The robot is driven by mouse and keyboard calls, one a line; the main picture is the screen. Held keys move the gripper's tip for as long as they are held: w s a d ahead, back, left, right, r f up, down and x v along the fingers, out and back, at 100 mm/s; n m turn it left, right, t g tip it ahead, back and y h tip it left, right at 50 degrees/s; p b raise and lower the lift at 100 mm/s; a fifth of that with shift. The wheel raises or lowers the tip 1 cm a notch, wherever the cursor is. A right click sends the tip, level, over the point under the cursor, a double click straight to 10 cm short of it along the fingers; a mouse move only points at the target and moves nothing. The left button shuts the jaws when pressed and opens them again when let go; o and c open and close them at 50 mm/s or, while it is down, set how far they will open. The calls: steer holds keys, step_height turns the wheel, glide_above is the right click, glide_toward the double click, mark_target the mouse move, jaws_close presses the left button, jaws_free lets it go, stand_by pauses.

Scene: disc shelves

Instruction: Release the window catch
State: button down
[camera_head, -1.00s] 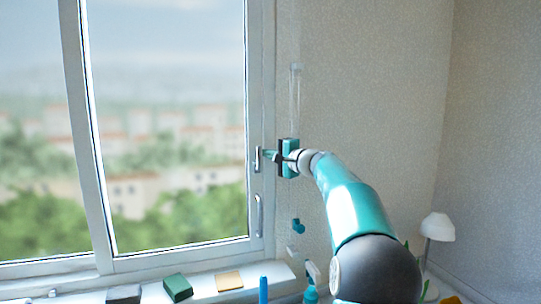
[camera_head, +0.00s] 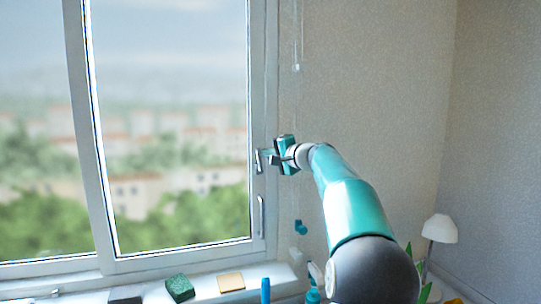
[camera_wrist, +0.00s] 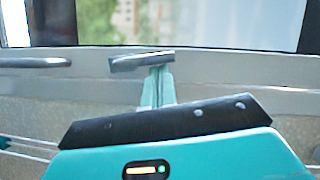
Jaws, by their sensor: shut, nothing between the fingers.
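The window catch (camera_head: 259,161) is a small metal lever on the right frame of the window, above a longer handle. In the wrist view the catch (camera_wrist: 142,62) is a grey bar lying slightly tilted across the white frame. My gripper (camera_head: 267,156) is at the catch from the right, its body tilted. In the wrist view its narrow teal fingers (camera_wrist: 159,76) are shut together and reach the catch's near edge, overlapping its right half. Nothing shows between them. I cannot tell how firmly they touch.
The longer handle (camera_head: 261,215) is below the catch on the same frame. The sill (camera_head: 205,290) holds a green sponge (camera_head: 180,287), a tan block (camera_head: 231,282) and a blue upright item (camera_head: 265,290). A white lamp (camera_head: 440,228) stands at the right.

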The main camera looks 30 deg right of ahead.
steer(key=a+n, duration=0.1)
steer(key=a+n+g, duration=0.1)
steer(key=shift+w+r+n+h, duration=0.2)
steer(key=shift+w+n+h, duration=0.1)
steer(key=shift+n+h, duration=0.1)
steer(key=a+n+g+h, duration=0.1)
steer(key=n, duration=0.1)
steer(key=a+f+n+h, duration=0.1)
steer(key=a+n, duration=0.1)
steer(key=w+a+f+n+g+h, duration=0.1)
steer(key=h, duration=0.1)
steer(key=shift+a+f+n+g, duration=0.2)
steer(key=shift+n+g, duration=0.1)
steer(key=shift+n, duration=0.1)
steer(key=shift+a+f, duration=0.1)
stand_by(0.5)
